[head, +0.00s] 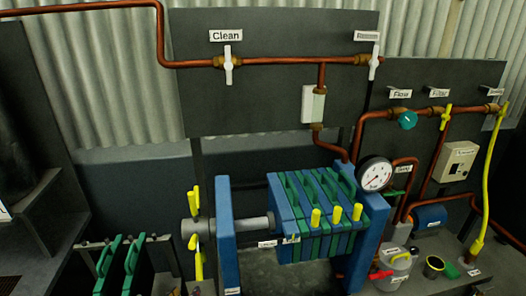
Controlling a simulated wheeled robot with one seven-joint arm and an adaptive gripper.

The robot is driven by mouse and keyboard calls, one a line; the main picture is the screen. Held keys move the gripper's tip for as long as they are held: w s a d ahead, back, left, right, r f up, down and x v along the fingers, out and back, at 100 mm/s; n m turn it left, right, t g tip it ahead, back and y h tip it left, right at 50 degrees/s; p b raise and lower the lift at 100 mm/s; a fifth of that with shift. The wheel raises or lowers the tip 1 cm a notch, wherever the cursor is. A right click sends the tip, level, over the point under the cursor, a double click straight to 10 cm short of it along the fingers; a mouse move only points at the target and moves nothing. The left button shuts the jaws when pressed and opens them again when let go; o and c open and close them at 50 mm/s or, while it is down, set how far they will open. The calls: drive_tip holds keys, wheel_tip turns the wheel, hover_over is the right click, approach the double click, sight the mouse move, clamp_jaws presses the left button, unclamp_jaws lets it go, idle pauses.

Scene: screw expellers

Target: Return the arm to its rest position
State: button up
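My arm and my gripper do not show in the head view, so I cannot see the arm's pose or whether the gripper is open or shut. The task names no other object. In front of me is a blue press frame (228,232) with a stack of blue and green plates (322,243) and several yellow handles. A grey shaft (252,224) runs into the frame from the left, with yellow handles at its outer end.
Copper pipes (285,60) cross a dark panel (270,100) with a white "Clean" valve (228,65). A round gauge (375,174) stands above the press's right end. Green-handled plates (133,255) sit at lower left. A yellow hose (488,185) hangs at right.

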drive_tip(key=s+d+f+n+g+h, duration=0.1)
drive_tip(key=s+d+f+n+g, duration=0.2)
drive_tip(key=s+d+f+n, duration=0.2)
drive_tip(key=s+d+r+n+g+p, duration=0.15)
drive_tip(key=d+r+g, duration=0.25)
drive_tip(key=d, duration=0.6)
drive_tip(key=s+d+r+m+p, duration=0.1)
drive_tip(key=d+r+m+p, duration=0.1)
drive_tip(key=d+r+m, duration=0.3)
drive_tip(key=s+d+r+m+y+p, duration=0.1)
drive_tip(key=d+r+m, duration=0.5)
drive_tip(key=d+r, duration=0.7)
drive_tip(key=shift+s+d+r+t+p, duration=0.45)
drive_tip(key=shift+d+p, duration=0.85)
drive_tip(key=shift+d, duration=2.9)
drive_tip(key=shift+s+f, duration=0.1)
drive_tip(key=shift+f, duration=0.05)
